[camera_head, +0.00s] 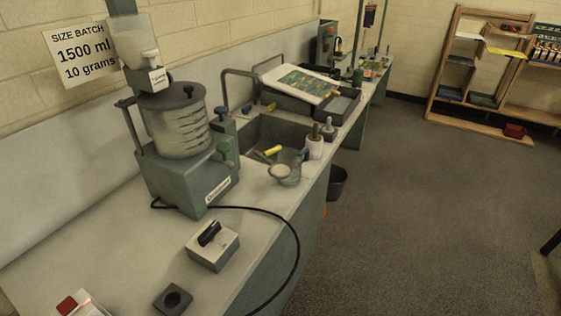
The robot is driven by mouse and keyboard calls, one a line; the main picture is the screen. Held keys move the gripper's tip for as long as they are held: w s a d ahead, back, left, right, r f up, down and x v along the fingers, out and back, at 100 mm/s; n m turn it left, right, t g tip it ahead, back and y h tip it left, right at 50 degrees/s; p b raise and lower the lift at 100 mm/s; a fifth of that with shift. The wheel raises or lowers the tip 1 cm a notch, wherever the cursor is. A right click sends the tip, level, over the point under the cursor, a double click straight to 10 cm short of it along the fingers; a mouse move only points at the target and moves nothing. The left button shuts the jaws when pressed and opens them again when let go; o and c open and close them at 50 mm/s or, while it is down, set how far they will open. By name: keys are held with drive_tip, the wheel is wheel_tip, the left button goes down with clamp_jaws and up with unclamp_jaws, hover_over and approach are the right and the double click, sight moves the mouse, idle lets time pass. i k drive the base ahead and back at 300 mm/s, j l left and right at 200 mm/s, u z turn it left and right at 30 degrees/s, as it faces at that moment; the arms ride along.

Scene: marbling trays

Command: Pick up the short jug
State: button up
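A short, squat, see-through grey vessel (291,176) stands on the counter (256,196) at the near right corner of the sink. It looks like the short jug, but it is small in view and I cannot make out a handle clearly. A pale round thing shows at its front left, and I cannot tell whether it is inside or in front. A small blue piece shows at its upper right edge. My gripper is not in view.
A grey mixing machine (185,178) stands left of the sink (262,135). A switch box (212,246) with a black cable lies nearer. A dark bucket (337,182) stands on the floor. The floor (420,210) to the right is clear.

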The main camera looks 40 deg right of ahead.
sight(293, 156)
drive_tip(key=i+l+z, duration=0.15)
drive_tip(key=z, duration=0.25)
drive_tip(key=i+l+z, duration=0.15)
drive_tip(key=z, duration=0.2)
drive_tip(key=i+l+z, duration=0.2)
drive_tip(key=z, duration=0.2)
